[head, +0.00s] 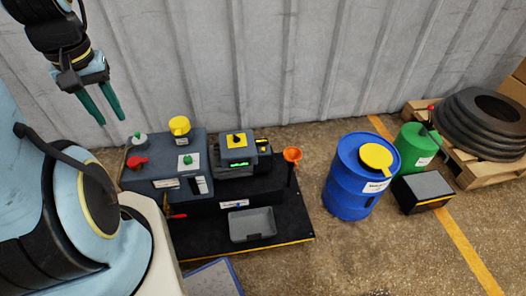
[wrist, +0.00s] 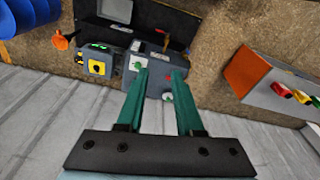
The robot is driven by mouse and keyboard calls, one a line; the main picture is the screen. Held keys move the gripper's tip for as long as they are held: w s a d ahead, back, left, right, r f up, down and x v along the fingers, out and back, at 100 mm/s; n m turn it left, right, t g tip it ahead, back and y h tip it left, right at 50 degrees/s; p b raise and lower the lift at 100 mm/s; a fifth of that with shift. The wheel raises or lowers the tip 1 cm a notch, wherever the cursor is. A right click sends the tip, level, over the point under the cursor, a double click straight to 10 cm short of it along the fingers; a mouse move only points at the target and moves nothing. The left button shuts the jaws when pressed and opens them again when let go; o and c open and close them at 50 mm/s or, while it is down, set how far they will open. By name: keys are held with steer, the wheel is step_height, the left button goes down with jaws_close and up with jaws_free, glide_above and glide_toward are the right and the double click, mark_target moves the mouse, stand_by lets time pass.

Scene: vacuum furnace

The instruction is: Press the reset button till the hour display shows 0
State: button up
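My gripper (head: 112,119) hangs at the upper left of the head view, above and apart from the machine. Its two green fingers are spread and empty; they also show in the wrist view (wrist: 160,75). A small grey control box (head: 238,152) on the machine has a yellow plate with a black button (head: 236,140) on top. A green-lit display (head: 238,165) is on its front; its digits are too small to read. In the wrist view the yellow plate (wrist: 97,67) and lit display (wrist: 98,46) are left of the fingers. I cannot tell which control is the reset button.
A blue-grey housing (head: 165,183) carries a yellow cap (head: 179,125), a red knob (head: 137,162) and a green button (head: 187,160). An orange funnel (head: 292,155) stands right of the control box. A blue drum (head: 352,185) is farther right. The corrugated wall (head: 300,60) is behind.

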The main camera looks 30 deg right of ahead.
jaws_close()
stand_by(1.4)
